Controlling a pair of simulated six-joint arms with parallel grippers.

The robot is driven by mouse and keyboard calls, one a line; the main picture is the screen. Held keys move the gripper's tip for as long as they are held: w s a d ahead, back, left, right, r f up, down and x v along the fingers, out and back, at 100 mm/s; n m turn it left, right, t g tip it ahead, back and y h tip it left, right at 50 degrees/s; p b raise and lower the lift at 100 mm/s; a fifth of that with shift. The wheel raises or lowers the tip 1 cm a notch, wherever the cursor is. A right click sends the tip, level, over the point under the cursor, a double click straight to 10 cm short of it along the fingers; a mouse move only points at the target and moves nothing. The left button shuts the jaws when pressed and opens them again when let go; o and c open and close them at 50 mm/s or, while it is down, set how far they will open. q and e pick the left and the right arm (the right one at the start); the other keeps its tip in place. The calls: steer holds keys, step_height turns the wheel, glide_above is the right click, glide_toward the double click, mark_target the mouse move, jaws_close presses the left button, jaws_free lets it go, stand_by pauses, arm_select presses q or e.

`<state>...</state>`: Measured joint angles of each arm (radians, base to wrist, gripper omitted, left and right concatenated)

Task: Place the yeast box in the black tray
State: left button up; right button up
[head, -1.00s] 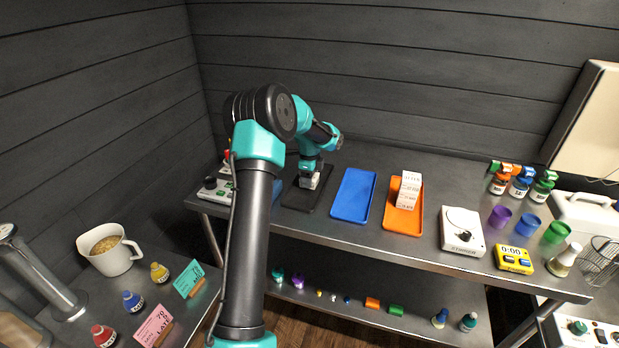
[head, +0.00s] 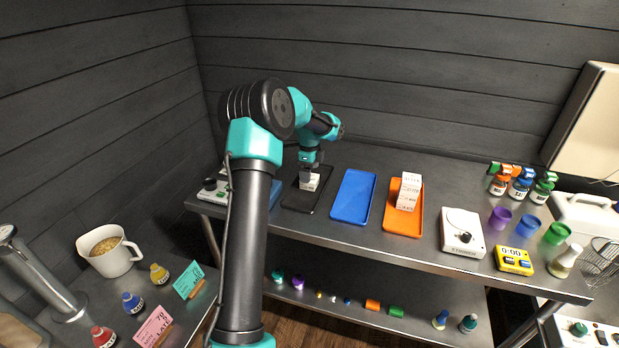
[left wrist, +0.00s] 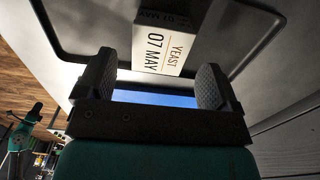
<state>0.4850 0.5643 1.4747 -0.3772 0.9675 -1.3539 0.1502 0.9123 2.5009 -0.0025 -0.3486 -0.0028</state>
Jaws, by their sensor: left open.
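The yeast box (head: 309,181) is a small white box that sits in the black tray (head: 297,201) on the long steel table. In the left wrist view the yeast box (left wrist: 164,47) shows its label, "YEAST 07 MAY", just beyond my fingertips. My left gripper (head: 312,168) is directly above the box in the head view. In the left wrist view my left gripper (left wrist: 156,82) is open, its two black fingers apart with a gap between them and the box. The tray (left wrist: 72,48) lies behind the box there. My right gripper is not in view.
To the right of the black tray are a blue tray (head: 353,196) and an orange tray (head: 390,219) with a white labelled box (head: 409,191). A white device (head: 463,233) stands farther right. A control box (head: 213,191) is close on the left.

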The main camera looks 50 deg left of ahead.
arm_select(q)
step_height(320, 180, up, 8)
steer(key=shift+r, duration=0.15)
